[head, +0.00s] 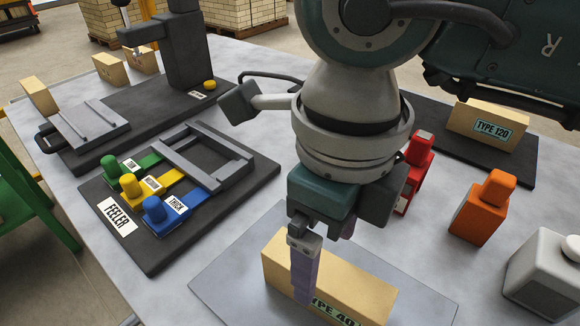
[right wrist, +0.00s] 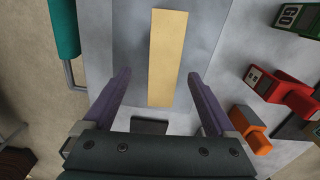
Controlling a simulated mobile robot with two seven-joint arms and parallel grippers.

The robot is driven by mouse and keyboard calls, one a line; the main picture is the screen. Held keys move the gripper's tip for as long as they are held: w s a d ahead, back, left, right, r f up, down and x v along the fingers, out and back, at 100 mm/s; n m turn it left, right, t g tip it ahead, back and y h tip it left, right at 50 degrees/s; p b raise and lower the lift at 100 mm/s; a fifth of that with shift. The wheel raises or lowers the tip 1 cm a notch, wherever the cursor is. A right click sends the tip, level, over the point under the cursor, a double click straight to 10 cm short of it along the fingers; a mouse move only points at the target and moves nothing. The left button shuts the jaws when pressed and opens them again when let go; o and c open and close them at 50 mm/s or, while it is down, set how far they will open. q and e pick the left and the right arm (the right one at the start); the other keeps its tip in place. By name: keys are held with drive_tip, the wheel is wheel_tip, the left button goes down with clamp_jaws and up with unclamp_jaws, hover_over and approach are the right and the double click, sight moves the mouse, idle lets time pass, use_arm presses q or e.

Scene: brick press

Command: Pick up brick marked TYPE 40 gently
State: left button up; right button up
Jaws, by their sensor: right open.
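The tan TYPE 40 brick (head: 350,278) lies on a grey plate (head: 225,272) at the front of the table, its green label partly hidden by a purple finger. In the right wrist view the brick (right wrist: 168,55) runs lengthwise between and beyond the finger tips, with a gap on both sides. My right gripper (head: 305,275) is over the brick, open and empty; its two purple fingers (right wrist: 158,76) also show in the right wrist view. I cannot tell how far the tips are above the brick. My left gripper is not in view.
Orange (head: 482,208) and red (head: 414,170) blocks stand right of my gripper, with a white object (head: 545,270) beyond. A feeler board (head: 150,255) with coloured blocks and a press (head: 185,50) are left.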

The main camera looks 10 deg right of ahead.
sight(326, 271)
drive_tip(key=f, duration=0.6)
drive_tip(key=shift+w+d+f, duration=0.1)
drive_tip(key=shift+d, duration=0.15)
drive_tip(key=shift+c, duration=0.2)
drive_tip(key=c, duration=1.3)
